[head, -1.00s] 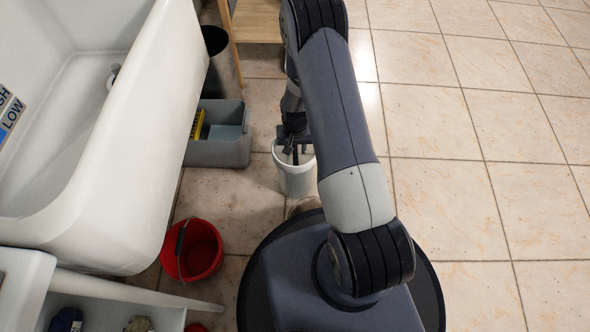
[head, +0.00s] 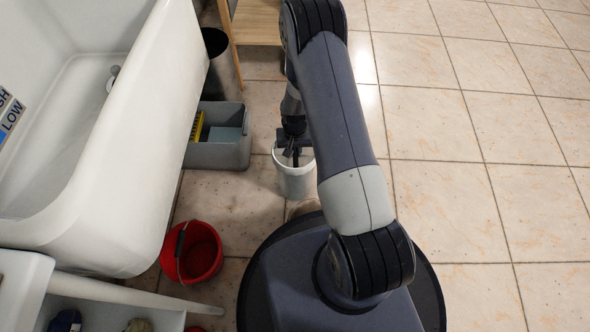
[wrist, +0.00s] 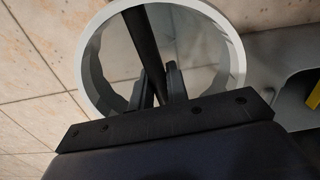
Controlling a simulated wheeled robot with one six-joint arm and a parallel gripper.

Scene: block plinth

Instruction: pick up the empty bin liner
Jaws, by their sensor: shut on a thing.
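A white round bin (head: 295,182) stands on the tiled floor just ahead of my base. My gripper (head: 294,152) reaches down into its mouth from above. In the wrist view the bin's pale rim (wrist: 237,58) surrounds my gripper (wrist: 158,75). Its fingers are shut on a thin black strip, seemingly the bin liner (wrist: 144,38), which runs from the far rim down between them. The strip is still inside the bin. Its lower end is hidden by the fingers, and my arm covers part of the bin in the head view.
A grey caddy (head: 217,152) with a yellow item stands left of the bin. A red bucket (head: 200,255) is at the lower left. A white bathtub (head: 120,170) fills the left side. A dark bin (head: 222,65) stands farther back. The floor right of my arm is clear.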

